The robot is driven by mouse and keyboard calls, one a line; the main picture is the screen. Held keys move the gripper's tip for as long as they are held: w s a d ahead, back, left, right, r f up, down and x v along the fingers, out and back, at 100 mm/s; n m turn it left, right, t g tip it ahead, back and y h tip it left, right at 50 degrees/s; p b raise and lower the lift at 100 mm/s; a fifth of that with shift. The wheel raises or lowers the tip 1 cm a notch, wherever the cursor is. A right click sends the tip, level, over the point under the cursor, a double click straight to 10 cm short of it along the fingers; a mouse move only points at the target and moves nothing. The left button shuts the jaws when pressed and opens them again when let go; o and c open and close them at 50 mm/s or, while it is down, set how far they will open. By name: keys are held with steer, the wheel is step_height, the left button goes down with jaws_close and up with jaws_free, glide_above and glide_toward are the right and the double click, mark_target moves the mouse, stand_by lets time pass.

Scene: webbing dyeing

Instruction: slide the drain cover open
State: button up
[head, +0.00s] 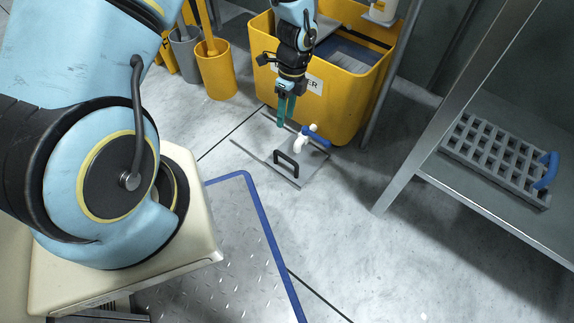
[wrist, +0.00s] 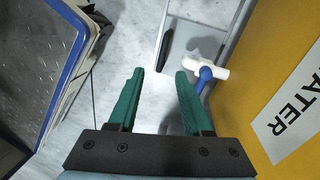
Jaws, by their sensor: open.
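The drain cover (head: 314,168) is a flat grey plate on the floor in front of the yellow bin, with a black bar handle (head: 287,164) on its left part. In the wrist view the black handle (wrist: 167,45) shows edge-on beyond the fingertips. My gripper (head: 282,122) has teal fingers pointing down, above the floor just behind the handle. In the wrist view my gripper (wrist: 160,72) is open, with nothing between the fingers. It appears apart from the handle.
A white tap (head: 302,140) with a blue lever (head: 319,142) stands close beside the cover. The yellow bin (head: 345,112) is right behind it. A metal shelf (head: 480,195) holding a grey grate (head: 490,150) stands at right. Blue-edged tread plate (head: 235,240) lies in front.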

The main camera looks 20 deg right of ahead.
steer(key=m+b, duration=0.1)
steer(key=m, duration=0.1)
glide_toward(286, 156)
steer(key=f+b, duration=0.1)
steer(key=f, duration=0.1)
steer(key=f+b, duration=0.2)
steer(key=f, duration=0.1)
steer(key=s+a+f+b, duration=0.1)
steer(key=f+b, duration=0.1)
steer(key=f, duration=0.1)
steer(key=shift+a, duration=0.15)
jaws_close()
steer(key=shift+w, duration=0.1)
stand_by(1.0)
